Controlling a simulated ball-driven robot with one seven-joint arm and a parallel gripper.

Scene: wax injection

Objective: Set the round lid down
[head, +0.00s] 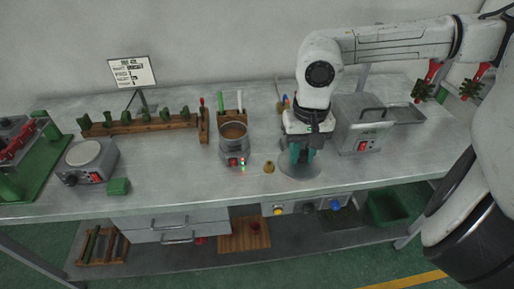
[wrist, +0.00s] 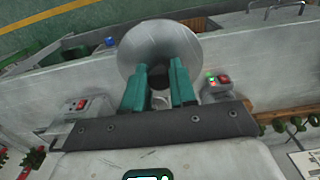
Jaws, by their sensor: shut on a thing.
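The round lid (head: 300,170) is a grey metal disc at the front middle of the bench, right below my gripper (head: 299,158). In the wrist view the lid (wrist: 160,43) shows as a wide grey disc beyond the teal fingers.
A small brass piece (head: 269,167) sits between pot and lid. A grey box machine (head: 358,130) with a red switch stands close on the right. A wooden rack (head: 140,126) with green pieces runs along the back left.

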